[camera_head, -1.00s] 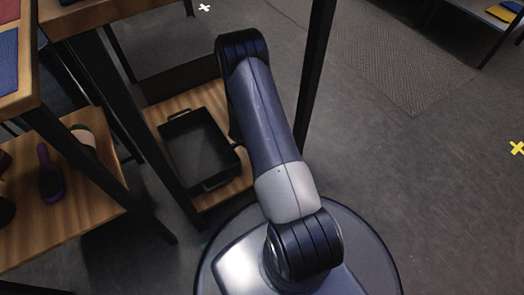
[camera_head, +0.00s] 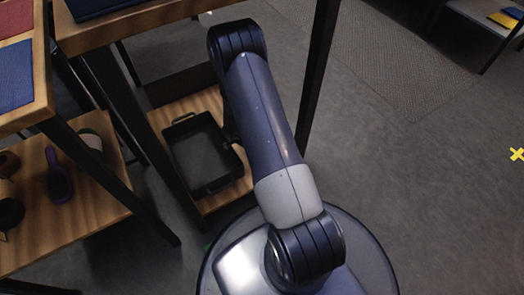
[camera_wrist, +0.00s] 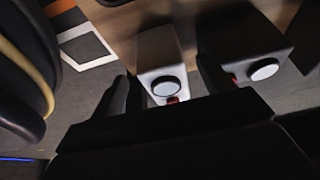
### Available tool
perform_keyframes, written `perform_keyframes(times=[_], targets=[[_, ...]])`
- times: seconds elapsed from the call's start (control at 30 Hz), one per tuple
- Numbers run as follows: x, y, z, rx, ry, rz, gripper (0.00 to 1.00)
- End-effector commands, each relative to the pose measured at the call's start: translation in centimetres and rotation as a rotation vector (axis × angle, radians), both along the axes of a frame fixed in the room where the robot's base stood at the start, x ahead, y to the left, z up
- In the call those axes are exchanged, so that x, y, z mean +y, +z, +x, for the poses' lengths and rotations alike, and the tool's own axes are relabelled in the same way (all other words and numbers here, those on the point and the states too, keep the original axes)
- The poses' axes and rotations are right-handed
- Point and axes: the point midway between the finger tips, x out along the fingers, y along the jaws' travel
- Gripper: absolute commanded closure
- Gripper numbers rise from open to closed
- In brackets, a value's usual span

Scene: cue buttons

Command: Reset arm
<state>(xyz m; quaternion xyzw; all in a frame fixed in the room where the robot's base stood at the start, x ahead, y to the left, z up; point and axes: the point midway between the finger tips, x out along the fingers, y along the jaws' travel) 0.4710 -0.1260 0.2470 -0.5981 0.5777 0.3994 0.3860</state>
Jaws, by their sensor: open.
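My arm extends away from my base in the head view, and its far end, with the gripper, is hidden there. In the wrist view my gripper (camera_wrist: 163,72) is open, with its two dark fingers apart. A pale box with a round white button (camera_wrist: 166,87) shows between the fingers, with a small red mark below the button. A darker box with another white button (camera_wrist: 263,70) is to the right, partly behind the right finger. I cannot tell whether the fingers touch either box. Nothing is seen held.
A black tray (camera_head: 203,153) sits on a low wooden shelf beside my arm. A wooden rack (camera_head: 92,200) at left holds a purple brush (camera_head: 59,177) and other items. Dark table legs (camera_head: 318,75) stand close to my arm. Open floor (camera_head: 420,200) lies to the right.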

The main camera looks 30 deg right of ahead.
Motion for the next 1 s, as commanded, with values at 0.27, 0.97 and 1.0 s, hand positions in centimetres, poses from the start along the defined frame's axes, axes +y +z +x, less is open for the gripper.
perform_keyframes(times=[0.27,0.97,1.0], targets=[[0.4,0.9,0.0,0.0,0.0,0.001,0.24],[-2.5,-6.5,0.0,0.002,-0.003,0.0,0.24],[-2.6,-6.3,0.1,0.0,-0.001,0.0,0.24]])
